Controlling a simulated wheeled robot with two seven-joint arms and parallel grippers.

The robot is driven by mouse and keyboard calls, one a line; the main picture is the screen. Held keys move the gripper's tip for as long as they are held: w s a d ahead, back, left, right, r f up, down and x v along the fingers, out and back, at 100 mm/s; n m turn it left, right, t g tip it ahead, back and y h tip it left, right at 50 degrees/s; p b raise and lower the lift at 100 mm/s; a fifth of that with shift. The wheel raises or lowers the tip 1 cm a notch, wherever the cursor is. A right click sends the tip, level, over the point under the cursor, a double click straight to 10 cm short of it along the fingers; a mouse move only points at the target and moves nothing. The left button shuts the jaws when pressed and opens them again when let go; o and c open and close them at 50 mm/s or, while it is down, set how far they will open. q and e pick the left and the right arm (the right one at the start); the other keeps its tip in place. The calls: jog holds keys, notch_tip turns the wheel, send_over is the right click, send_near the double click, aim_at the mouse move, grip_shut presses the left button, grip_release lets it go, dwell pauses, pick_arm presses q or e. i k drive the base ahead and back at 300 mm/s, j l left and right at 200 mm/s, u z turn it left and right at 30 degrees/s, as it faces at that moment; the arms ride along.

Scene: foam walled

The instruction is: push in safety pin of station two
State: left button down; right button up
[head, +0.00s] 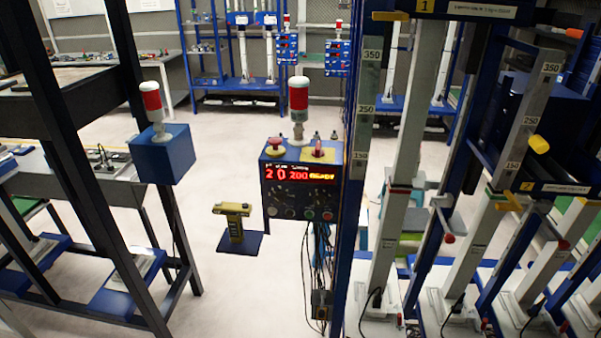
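Neither of my grippers shows in the head view. On the right is a blue and grey rack of slanted columns. A yellow label "2" (527,186) is on a dark blue crossbar at the right, and a yellow label "1" (425,5) is on a bar at the top. Near the "2" label are a yellow handle-like part (508,203) and a yellow knob (537,145). A red knob (563,245) is on the column below the label. I cannot tell which of these is the safety pin, or whether it is in or out.
A control box (301,185) with a red-lit display and a red-white lamp (298,95) stands at the centre, cables hanging below. A blue box (163,153) with a lamp is at left. A yellow tool-like object (234,214) stands on a dark base. Light floor (215,280) lies open between the frames.

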aim_at(562, 245)
jog(key=z, duration=1.45)
